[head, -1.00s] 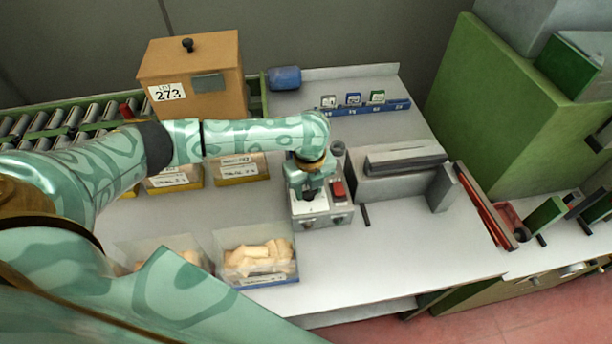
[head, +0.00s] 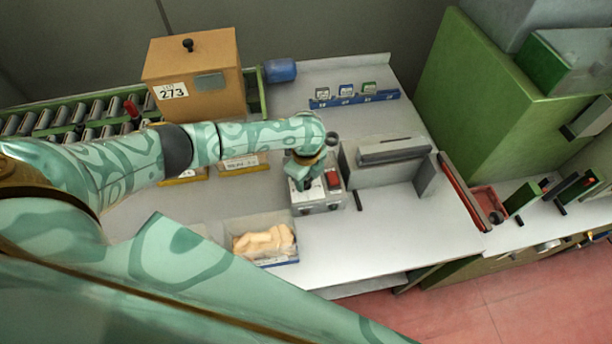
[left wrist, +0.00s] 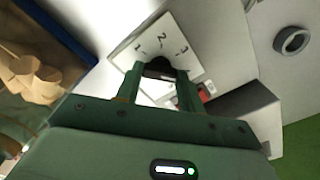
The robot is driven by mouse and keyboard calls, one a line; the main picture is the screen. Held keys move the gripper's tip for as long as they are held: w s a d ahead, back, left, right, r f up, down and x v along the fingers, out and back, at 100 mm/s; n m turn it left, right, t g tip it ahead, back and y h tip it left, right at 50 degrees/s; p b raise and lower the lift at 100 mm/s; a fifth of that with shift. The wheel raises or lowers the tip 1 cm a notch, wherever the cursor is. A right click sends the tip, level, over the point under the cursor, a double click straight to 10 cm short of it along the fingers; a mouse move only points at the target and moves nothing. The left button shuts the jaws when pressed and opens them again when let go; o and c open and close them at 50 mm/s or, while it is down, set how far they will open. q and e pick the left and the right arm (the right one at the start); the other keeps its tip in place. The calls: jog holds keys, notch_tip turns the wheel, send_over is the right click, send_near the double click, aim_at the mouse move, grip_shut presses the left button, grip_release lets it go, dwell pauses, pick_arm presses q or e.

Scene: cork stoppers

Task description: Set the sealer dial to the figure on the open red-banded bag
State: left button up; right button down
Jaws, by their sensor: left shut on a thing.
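My left gripper (head: 304,184) is over the sealer's dial box (head: 322,200), fingers pointing down. In the left wrist view its fingers (left wrist: 158,78) are shut on the dark dial knob (left wrist: 158,65). The white dial plate (left wrist: 126,54) shows the figures 1, 2 and 3 around the knob; the knob's pointer cannot be made out. An open bag of cork stoppers (head: 264,240) with a blue band stands left of the box. Yellow-banded bags (head: 243,167) are partly behind my arm. I see no red-banded bag; my arm covers part of the table. My right gripper is out of view.
The grey sealer body (head: 378,160) stands right of the dial box, beside a red switch (head: 332,180). A blue rack (head: 352,99) with small cards is at the back. A cardboard box (head: 195,80) marked 273 stands at back left. The table front (head: 350,255) is clear.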

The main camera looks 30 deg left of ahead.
pick_arm(q)
jog(key=o, duration=1)
notch_tip(320, 180, up, 16)
jog(key=p, duration=0.5)
jog(key=shift+r, duration=0.2)
